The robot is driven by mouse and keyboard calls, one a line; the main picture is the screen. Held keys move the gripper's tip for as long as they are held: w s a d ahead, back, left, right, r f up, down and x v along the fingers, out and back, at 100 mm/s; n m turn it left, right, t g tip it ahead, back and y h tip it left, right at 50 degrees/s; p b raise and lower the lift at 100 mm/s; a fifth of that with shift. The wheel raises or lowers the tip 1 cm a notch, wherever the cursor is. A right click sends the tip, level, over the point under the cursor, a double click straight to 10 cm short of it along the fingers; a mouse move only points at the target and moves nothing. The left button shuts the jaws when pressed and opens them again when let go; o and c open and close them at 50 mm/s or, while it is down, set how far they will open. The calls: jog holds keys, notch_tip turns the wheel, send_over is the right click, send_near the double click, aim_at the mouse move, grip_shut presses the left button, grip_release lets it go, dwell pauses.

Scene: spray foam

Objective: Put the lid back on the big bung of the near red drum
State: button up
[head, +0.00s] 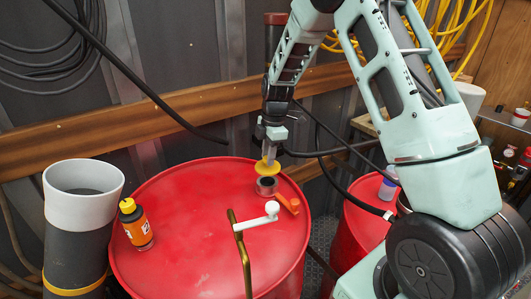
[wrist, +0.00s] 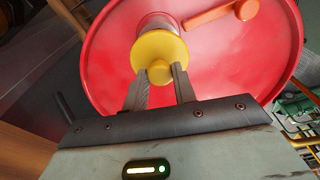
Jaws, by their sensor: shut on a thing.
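The near red drum (head: 195,205) stands in the middle of the head view, and its red top fills much of the wrist view (wrist: 110,75). The big bung (head: 266,186) is a short metal collar with a dark opening near the drum's back right rim. My gripper (head: 269,160) is shut on the yellow lid (head: 267,168), a disc with a knob. The lid is just above the bung and looks apart from it. In the wrist view the lid (wrist: 159,52) is between the fingertips and hides most of the bung (wrist: 155,22).
An orange handle (head: 288,203) lies right beside the bung. A white-knobbed brass crank (head: 258,221) rises in front. An orange and black bottle (head: 135,223) stands on the drum's left. A second red drum (head: 357,220) is at right, and a grey pipe (head: 82,200) at left.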

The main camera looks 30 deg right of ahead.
jog(key=shift+f+b, duration=1.5)
jog(key=shift+f, duration=1)
jog(key=shift+f+b, duration=0.15)
jog(key=shift+b, duration=0.2)
dwell(0.6)
jog(key=o, duration=1.5)
jog(key=shift+r+p, duration=2.35)
jog(key=shift+r, duration=1.2)
jog(key=shift+c, duration=0.3)
grip_shut()
